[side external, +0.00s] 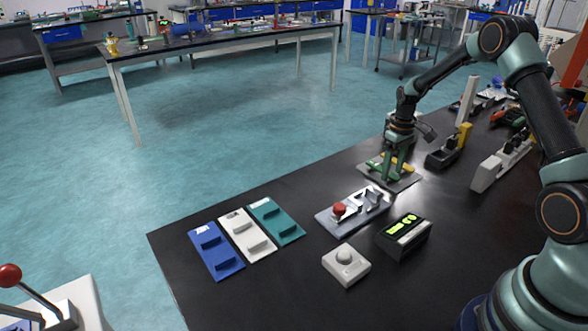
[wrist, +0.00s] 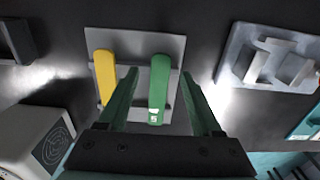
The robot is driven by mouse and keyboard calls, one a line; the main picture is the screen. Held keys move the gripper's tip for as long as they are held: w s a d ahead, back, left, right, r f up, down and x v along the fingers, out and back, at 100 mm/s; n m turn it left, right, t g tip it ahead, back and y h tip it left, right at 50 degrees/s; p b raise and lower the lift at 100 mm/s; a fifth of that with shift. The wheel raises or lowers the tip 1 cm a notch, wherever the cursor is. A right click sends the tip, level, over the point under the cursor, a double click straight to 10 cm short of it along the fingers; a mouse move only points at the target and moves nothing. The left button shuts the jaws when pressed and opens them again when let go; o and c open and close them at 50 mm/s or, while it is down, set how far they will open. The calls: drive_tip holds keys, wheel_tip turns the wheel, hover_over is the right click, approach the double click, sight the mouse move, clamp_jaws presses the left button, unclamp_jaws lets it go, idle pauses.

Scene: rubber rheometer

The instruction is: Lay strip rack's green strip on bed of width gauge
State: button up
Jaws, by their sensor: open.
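The strip rack, a grey plate (wrist: 135,40), carries a yellow strip (wrist: 105,75) and a green strip (wrist: 158,85) with a small white mark at its near end. The rack also shows in the side view (side external: 405,183). My gripper (wrist: 160,72) is open, with one finger on each side of the green strip. The left finger is between the two strips. I cannot tell whether either finger touches the green strip. A grey plate with a red knob and metal blocks (side external: 325,220), apparently the width gauge, sits in front of the rack; its blocks show in the wrist view (wrist: 270,65).
A dark box with a lit green display (side external: 405,235) and a white domed unit (side external: 346,264) stand near the plate with the red knob. Blue, white and teal trays (side external: 247,237) lie at left. A dark holder with a yellow block (side external: 449,150) stands right of the rack.

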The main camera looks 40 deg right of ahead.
sight(391, 174)
drive_tip(key=shift+f, duration=0.1)
drive_tip(key=shift+c, duration=0.3)
clamp_jaws()
wheel_tip(391, 174, up, 20)
drive_tip(key=s+a+f, duration=0.2)
drive_tip(key=a+f, duration=0.2)
drive_tip(key=s+a+f, duration=0.2)
drive_tip(key=a+f, duration=0.2)
drive_tip(key=a, duration=0.1)
drive_tip(key=s+a+f, duration=0.2)
drive_tip(key=a+f, duration=0.2)
drive_tip(key=a, duration=0.1)
drive_tip(key=shift+f, duration=0.2)
